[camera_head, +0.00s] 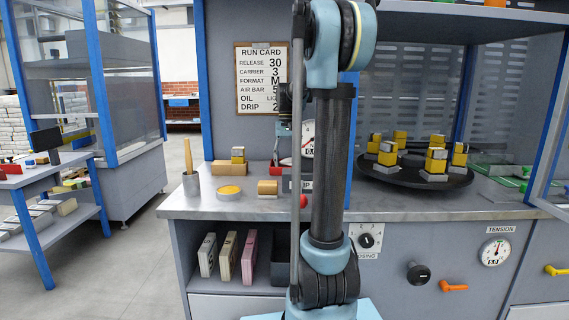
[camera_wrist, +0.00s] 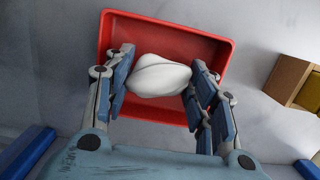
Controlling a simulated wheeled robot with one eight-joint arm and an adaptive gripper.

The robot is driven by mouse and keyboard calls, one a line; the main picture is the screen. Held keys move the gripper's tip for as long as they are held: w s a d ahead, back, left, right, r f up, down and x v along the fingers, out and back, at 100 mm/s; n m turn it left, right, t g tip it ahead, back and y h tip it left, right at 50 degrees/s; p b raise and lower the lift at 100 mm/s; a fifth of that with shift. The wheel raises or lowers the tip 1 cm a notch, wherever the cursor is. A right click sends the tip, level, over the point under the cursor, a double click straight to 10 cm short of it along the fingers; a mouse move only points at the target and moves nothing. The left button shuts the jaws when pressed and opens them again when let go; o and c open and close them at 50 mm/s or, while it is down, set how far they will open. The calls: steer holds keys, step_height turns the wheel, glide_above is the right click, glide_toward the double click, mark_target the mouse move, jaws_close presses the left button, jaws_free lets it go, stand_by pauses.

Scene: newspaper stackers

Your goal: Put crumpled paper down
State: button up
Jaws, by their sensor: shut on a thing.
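In the wrist view my gripper (camera_wrist: 158,84) is shut on the crumpled paper (camera_wrist: 162,72), a smooth-looking white lump held between the two blue-padded fingers. Behind it lies a shallow red tray (camera_wrist: 165,22), and the paper shows inside the tray's outline. I cannot tell whether the paper touches the tray floor or hangs above it. In the head view my arm stands upright in front of the bench and hides much of the area behind it; the paper cannot be made out there.
The grey bench (camera_head: 223,208) holds a cup with a wooden handle (camera_head: 190,180), a yellow-topped tin (camera_head: 229,190) and small blocks. A dark round turntable (camera_head: 412,178) with several yellow-and-grey blocks stands right. A wooden block (camera_wrist: 291,79) is right of the tray.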

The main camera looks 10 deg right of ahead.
steer(key=o, duration=0.9)
steer(key=shift+f, duration=0.1)
steer(key=shift+c, duration=0.2)
step_height(320, 180, up, 12)
steer(key=w, duration=0.1)
steer(key=shift+w+d, duration=0.2)
steer(key=shift+w, duration=0.2)
